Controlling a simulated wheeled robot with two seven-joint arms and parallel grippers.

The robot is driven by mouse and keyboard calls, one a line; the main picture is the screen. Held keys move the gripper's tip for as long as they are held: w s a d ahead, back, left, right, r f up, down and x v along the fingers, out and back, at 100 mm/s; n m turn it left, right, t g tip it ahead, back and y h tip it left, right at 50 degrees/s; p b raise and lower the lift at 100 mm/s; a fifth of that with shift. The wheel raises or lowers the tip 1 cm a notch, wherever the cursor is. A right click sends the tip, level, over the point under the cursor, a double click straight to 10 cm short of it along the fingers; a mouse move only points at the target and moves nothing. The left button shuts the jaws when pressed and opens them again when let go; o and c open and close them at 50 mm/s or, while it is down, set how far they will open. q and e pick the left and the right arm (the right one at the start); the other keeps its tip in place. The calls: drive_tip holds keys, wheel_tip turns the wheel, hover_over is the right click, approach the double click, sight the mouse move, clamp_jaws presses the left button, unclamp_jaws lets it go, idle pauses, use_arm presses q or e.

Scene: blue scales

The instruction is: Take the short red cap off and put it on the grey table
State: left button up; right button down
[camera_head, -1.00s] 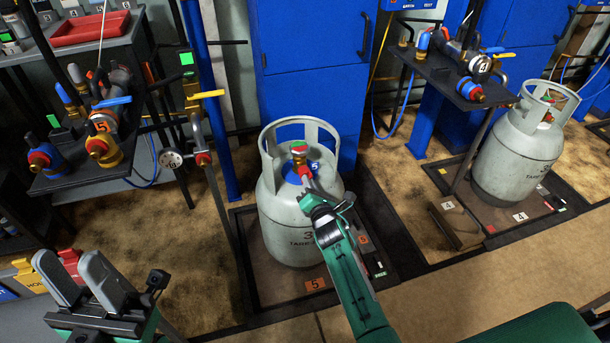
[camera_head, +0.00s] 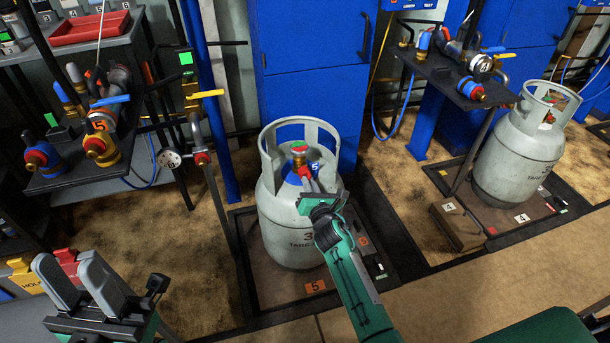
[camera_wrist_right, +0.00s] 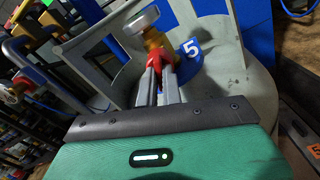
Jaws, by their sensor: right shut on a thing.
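The short red cap (camera_head: 304,172) is on the side of the brass valve at the top of the grey gas cylinder (camera_head: 284,222) in the middle. My right gripper (camera_head: 307,180) is shut on the cap, reaching in from the front right. In the right wrist view the red cap (camera_wrist_right: 158,61) shows between the fingertips, against the brass valve (camera_wrist_right: 153,40). I cannot tell whether it is still fixed to the valve. My left gripper (camera_head: 84,283) is open and empty at the lower left, far from the cylinder. The grey table (camera_head: 20,322) shows partly at the lower left.
The cylinder's collar (camera_head: 335,135) surrounds the valve, close to my right fingers. A dark shelf with regulators (camera_head: 75,170) stands at left. Another cylinder (camera_head: 515,150) stands at right. A blue cabinet (camera_head: 308,85) is behind. Yellow and red bins (camera_head: 25,278) sit at lower left.

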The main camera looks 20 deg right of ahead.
drive_tip(key=shift+f+n+b, duration=0.15)
drive_tip(key=shift+n+b, duration=0.15)
drive_tip(key=shift+n, duration=1.4)
drive_tip(key=n, duration=0.3)
drive_tip(key=shift+n, duration=0.4)
drive_tip(key=shift+s+r+n+p, duration=0.15)
drive_tip(key=shift+n+p, duration=0.25)
drive_tip(key=shift+n, duration=1.2)
